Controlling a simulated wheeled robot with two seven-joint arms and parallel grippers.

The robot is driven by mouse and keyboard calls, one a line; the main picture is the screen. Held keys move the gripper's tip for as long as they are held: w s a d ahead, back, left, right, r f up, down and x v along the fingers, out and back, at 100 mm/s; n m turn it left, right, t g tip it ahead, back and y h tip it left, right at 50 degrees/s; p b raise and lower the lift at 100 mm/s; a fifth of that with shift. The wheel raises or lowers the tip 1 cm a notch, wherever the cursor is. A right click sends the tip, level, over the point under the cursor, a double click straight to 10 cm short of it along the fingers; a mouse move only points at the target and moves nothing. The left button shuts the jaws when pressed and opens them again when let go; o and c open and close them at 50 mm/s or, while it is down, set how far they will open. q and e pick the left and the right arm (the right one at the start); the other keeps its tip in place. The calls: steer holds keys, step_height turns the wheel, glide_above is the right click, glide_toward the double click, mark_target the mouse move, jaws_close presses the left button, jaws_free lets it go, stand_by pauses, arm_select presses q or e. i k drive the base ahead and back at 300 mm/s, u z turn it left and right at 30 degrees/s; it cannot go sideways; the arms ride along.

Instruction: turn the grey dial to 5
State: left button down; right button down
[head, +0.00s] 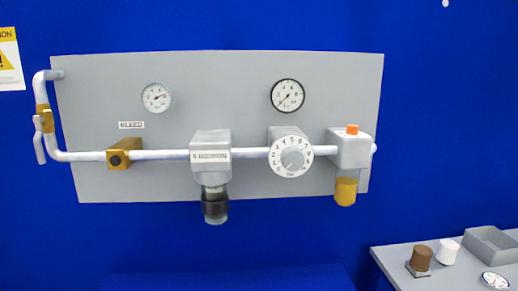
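The grey dial (293,159) is a round grey knob in the middle of a white numbered ring (275,158). It sits on the front of a grey block (283,132) in the pipe line, right of the panel's middle. The 5 is near the top of the ring. The knob's pointer is too small to read with certainty. Nothing touches the dial. Neither of my grippers shows in the head view.
A grey panel (220,90) on a blue wall carries two gauges, left (157,97) and right (288,96), a brass valve (124,154), and a block with an orange button (352,129). A table (395,255) stands lower right, holding a brown cylinder (421,257).

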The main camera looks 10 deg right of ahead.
mark_target(292, 158)
steer(key=k, duration=0.5)
steer(key=u, duration=1.7)
steer(key=i, duration=1)
steer(key=z, duration=2.05)
steer(key=i, duration=0.3)
steer(key=u, duration=0.15)
